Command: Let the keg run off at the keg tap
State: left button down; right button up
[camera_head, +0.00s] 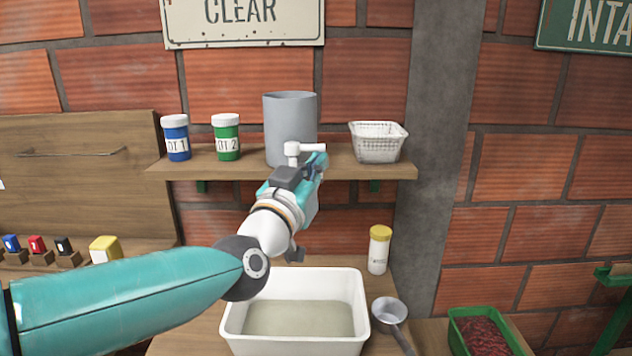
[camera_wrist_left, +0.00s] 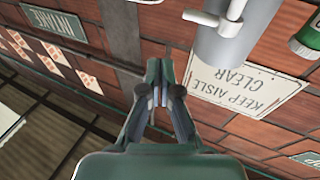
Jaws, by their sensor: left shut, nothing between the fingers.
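The grey keg (camera_head: 290,110) stands on the wall shelf. Its white keg tap (camera_head: 293,152) is at the lower front, with a white lever pointing right. My left gripper (camera_head: 318,163) is just below and in front of the lever, its fingers closed with nothing between them; in the head view I cannot tell whether it touches the lever. In the left wrist view the closed fingertips (camera_wrist_left: 157,82) appear apart from the keg (camera_wrist_left: 238,40) and its tap lever (camera_wrist_left: 202,19), which are at the top. My right gripper is out of view.
A white basin (camera_head: 236,327) with murky contents stands below the shelf. Two labelled jars (camera_head: 176,143) and a white basket (camera_head: 378,146) flank the keg. A yellow-capped bottle (camera_head: 378,254), a ladle (camera_head: 389,311) and a green crate (camera_head: 457,328) are lower right.

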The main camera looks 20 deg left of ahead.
pick_arm(q)
jog(key=r+v, duration=0.1)
jog(key=v, duration=0.2)
jog(key=n+y+p, duration=0.5)
jog(key=y+p, duration=0.4)
jog(key=p, duration=0.5)
send_near(315, 150)
jog(key=shift+g, duration=0.4)
jog(key=x, duration=0.3)
jog(key=r+x, duration=0.1)
jog(key=x, duration=0.2)
jog(key=shift+s+d, duration=0.1)
jog(key=shift+w+p, duration=0.35)
jog(key=shift+w, duration=0.3)
